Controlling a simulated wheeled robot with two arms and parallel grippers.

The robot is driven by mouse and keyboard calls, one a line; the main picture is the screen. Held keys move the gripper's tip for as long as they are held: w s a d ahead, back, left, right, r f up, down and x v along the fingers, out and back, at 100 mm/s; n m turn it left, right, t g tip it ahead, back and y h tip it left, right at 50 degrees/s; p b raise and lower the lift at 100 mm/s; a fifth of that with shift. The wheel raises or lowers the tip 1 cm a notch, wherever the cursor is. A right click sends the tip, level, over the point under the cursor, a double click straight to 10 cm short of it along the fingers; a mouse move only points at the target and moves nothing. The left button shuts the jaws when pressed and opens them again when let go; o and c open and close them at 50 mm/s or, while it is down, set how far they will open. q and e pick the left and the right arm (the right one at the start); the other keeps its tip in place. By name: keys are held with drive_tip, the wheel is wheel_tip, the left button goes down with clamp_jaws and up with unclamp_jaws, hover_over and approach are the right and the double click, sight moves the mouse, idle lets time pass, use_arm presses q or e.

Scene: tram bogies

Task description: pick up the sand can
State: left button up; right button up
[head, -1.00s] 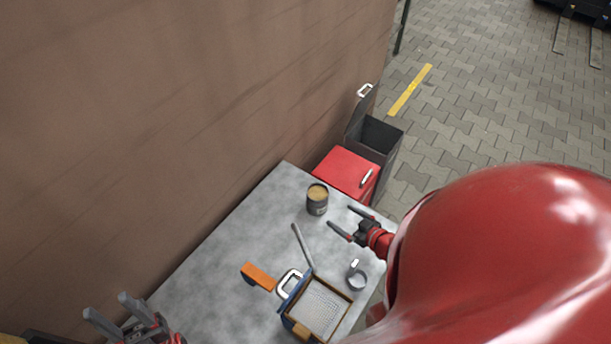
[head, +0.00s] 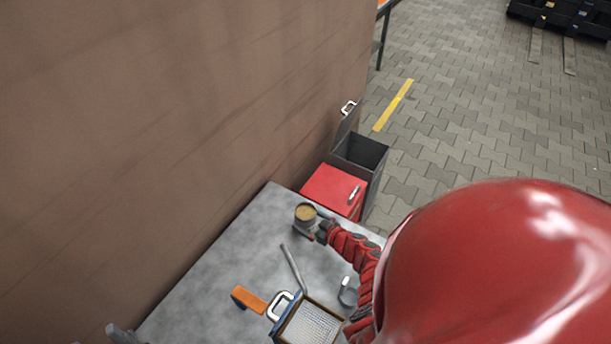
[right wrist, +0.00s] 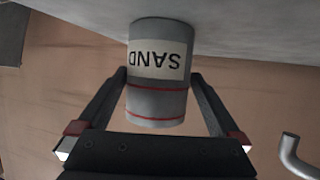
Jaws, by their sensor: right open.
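The sand can (head: 305,213) is a grey tin with a tan top, upright near the far end of the grey table. In the right wrist view the can (right wrist: 158,65) appears upside down, with a pale label reading SAND and red bands. My right gripper (head: 311,229) is open at the can. In the wrist view its fingers (right wrist: 160,74) stand one on each side of the can, with a narrow gap showing beside it. A bit of my left gripper (head: 124,334) shows at the lower left edge, too cut off to read.
The grey table (head: 235,250) also holds a grey bar (head: 291,267), an orange block (head: 249,299), a blue-edged open box (head: 310,325) and a grey ring-shaped piece (head: 348,293). A red cabinet (head: 331,188) and a dark open bin (head: 360,153) stand beyond. A brown wall (head: 180,130) borders the left.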

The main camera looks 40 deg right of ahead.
drive_tip(key=b+x, duration=0.1)
drive_tip(key=x, duration=0.2)
drive_tip(key=shift+w+d, duration=0.15)
drive_tip(key=shift+w, duration=0.1)
drive_tip(key=shift+w+f, duration=0.1)
drive_tip(key=shift+w, duration=0.35)
drive_tip(key=shift+c, duration=0.3)
drive_tip(key=shift+s, duration=0.1)
drive_tip(key=c, duration=1.1)
drive_tip(key=shift+o, duration=0.2)
drive_tip(key=shift+r, duration=0.25)
